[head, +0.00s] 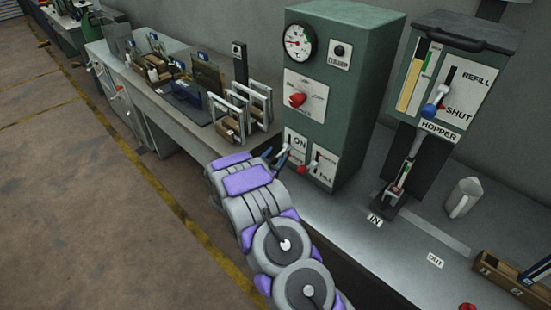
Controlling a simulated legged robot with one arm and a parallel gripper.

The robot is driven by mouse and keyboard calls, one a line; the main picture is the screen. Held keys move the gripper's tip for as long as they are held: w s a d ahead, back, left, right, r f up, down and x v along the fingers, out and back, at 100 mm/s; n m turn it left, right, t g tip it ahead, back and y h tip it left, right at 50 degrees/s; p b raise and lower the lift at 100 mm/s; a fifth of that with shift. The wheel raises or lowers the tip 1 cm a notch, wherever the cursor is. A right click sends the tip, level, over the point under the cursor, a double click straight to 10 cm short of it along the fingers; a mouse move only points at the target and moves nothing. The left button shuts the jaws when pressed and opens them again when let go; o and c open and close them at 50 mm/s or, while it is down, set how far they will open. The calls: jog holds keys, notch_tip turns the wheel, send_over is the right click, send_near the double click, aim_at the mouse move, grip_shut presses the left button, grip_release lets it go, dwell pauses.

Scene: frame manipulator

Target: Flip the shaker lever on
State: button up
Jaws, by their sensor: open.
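A green control cabinet (345,100) stands on the bench, with two lever plates low on its front. The left plate (297,143) reads ON at its top, and a small pale lever (284,148) shows at its lower left. No shaker label is legible, so I cannot tell for certain that this is the shaker lever. My gripper (273,157) is at the cabinet's lower left, its dark fingers apart and close to the pale lever. I cannot tell whether they touch it. The wrist hides part of the space below.
A red-tipped lever (312,164) sits just right, on the plate reading FILL. A red knob (297,99) and a gauge (299,41) are above. The hopper panel (443,85) stands right, with a blue-and-red lever.

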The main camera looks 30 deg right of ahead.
jog(key=shift+d, duration=0.15)
grip_shut()
dwell(0.4)
